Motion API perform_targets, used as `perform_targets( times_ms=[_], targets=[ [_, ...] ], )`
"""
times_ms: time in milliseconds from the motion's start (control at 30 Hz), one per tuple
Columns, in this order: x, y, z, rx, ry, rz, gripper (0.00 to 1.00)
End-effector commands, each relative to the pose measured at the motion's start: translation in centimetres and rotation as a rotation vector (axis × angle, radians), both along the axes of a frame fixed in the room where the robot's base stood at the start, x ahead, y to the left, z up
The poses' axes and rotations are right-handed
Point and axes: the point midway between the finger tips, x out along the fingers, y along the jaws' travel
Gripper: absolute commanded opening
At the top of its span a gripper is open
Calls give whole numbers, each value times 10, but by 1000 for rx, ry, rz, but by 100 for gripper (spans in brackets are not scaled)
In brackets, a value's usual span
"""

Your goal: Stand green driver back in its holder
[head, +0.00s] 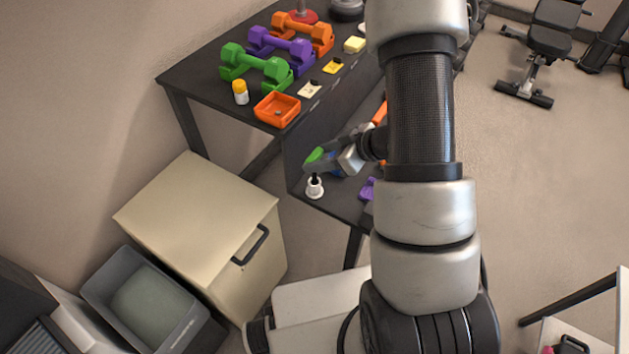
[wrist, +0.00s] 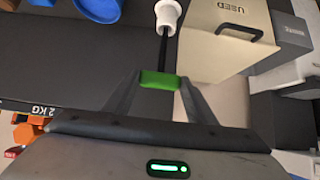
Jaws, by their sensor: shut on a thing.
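My gripper (head: 323,163) is shut on the green driver (head: 315,154) by its green handle. In the wrist view, the handle (wrist: 160,80) sits crosswise between my two fingertips (wrist: 160,84), and the dark shaft (wrist: 163,50) points away from the gripper. The white holder (head: 315,190) stands on the lower dark shelf, just below the driver. It also shows in the wrist view (wrist: 168,16), where the shaft's far end meets it. I cannot tell whether the tip is inside the holder's opening or only over it.
The upper shelf holds green (head: 257,66), purple (head: 280,45) and orange (head: 303,33) dumbbells, an orange tray (head: 277,112) and a yellow-capped bottle (head: 240,92). A purple thing (head: 367,189) lies right of the holder. A beige box (head: 210,220) stands left of the lower shelf.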

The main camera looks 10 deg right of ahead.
Motion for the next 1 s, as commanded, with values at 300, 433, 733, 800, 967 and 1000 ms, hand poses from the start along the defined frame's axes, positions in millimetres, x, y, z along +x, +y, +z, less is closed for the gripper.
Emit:
perform_targets(
  times_ms=[300,433,733,800,967,1000],
  targets=[
    [0,0,-15,-1,0,1,18],
    [0,0,-20,-1,1,0,18],
    [0,0,-32,0,0,0,18],
    [0,0,-34,0,0,0,18],
    [0,0,-41,0,0,0,18],
    [0,0,-41,-1,-1,1,52]
  ],
)
